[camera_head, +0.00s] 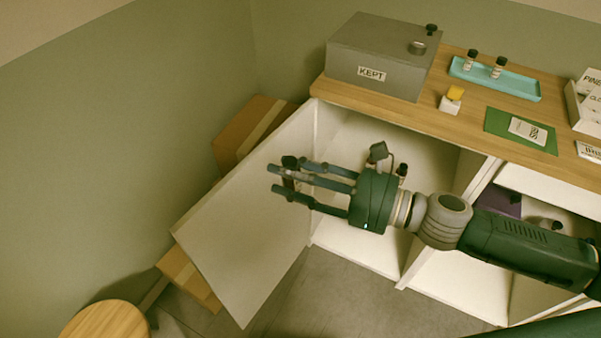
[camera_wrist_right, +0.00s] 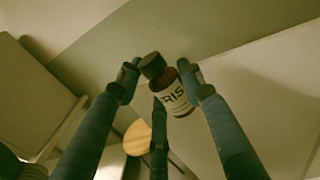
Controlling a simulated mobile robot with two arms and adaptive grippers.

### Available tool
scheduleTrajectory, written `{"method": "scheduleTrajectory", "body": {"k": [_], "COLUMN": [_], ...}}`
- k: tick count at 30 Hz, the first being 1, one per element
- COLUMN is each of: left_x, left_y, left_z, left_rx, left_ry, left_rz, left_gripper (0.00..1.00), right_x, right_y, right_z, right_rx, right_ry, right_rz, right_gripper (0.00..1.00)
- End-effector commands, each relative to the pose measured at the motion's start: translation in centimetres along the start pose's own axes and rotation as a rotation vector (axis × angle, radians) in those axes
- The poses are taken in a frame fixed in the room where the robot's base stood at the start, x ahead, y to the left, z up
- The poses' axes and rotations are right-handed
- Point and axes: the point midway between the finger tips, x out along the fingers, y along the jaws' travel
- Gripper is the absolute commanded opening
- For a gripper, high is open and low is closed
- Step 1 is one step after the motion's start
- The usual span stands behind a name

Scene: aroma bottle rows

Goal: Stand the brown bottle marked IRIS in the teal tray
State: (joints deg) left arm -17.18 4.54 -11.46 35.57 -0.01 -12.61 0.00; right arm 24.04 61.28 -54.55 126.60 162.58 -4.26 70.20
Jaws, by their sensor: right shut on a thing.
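My right gripper (camera_head: 284,179) is shut on the brown bottle (camera_wrist_right: 177,92), holding it in the air in front of the open cabinet door, left of the counter. In the wrist view the bottle has a black cap and a white label whose visible letters read "RIS"; it is tilted between the fingertips. In the head view only its dark cap (camera_head: 289,161) shows clearly; the fingers hide most of the rest. The teal tray (camera_head: 520,86) lies at the back of the counter with two small black-capped bottles (camera_head: 470,59) (camera_head: 498,67) standing in its left part. My left gripper is out of view.
A grey box marked KEPT (camera_head: 372,58) stands at the counter's left end. A white block with a yellow top (camera_head: 451,100) and a green mat with a card (camera_head: 508,128) lie before the tray. The white door (camera_head: 245,225) hangs open. The tray's right part is clear.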

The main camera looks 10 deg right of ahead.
Motion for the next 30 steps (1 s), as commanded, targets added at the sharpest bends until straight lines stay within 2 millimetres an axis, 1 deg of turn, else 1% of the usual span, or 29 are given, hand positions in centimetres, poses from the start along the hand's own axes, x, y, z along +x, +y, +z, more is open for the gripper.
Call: {"method": "scheduleTrajectory", "body": {"k": [4,8,11,24,30], "left_x": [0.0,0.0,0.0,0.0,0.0], "left_y": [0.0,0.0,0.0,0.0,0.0], "left_z": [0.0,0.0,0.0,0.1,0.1], "left_rx": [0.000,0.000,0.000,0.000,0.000], "left_ry": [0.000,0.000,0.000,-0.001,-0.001], "left_rz": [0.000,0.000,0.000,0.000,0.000], "left_gripper": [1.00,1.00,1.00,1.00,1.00], "right_x": [0.3,0.3,0.0,-2.1,-2.6], "right_y": [0.2,0.1,-0.1,-0.4,-0.4], "right_z": [0.1,0.1,0.1,-0.1,-0.1], "right_rx": [-0.004,-0.006,-0.010,-0.020,-0.022], "right_ry": [0.001,0.001,0.001,0.001,0.002], "right_rz": [0.028,0.054,0.096,0.372,0.426], "right_gripper": [0.11,0.11,0.11,0.11,0.11]}}
